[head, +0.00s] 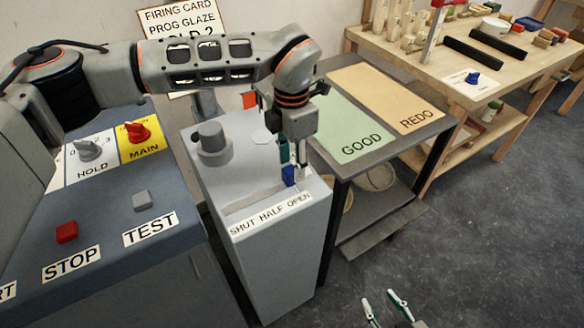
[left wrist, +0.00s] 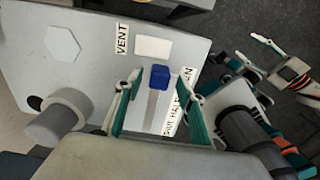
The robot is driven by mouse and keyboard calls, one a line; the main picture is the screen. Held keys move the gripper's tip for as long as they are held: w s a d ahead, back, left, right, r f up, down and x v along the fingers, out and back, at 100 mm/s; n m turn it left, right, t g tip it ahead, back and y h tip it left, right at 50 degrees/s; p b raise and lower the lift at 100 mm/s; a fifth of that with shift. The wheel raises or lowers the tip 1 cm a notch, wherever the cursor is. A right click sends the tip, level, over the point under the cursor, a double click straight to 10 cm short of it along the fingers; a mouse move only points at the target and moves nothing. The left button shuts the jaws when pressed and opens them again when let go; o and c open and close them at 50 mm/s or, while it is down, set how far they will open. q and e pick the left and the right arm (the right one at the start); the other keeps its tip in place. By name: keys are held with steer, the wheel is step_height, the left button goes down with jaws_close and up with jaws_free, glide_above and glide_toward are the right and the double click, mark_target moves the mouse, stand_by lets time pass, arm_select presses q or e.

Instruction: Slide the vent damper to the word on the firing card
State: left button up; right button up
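The vent damper's blue knob (head: 288,176) stands at the OPEN end of its slot on the grey vent box (head: 275,255), above a strip reading SHUT HALF OPEN (head: 270,214). My left gripper (head: 293,160) points down at the knob. In the left wrist view the knob (left wrist: 160,77) lies between its spread fingertips (left wrist: 161,88), with a gap on both sides. The firing card (head: 165,20) on the wall shows PROG GLAZE and a hold line; my left arm hides its lower part. My right gripper (head: 386,307) is open and empty at the bottom edge.
A control panel with a HOLD knob (head: 88,149), a MAIN switch (head: 137,131) and STOP and TEST buttons is at the left. A round grey knob (head: 211,140) stands on the vent box. GOOD (head: 350,128) and REDO (head: 400,95) mats lie to the right, a workbench beyond.

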mark_target(292, 169)
arm_select(q)
step_height(292, 169, up, 10)
steer(key=shift+f, duration=0.25)
stand_by(0.4)
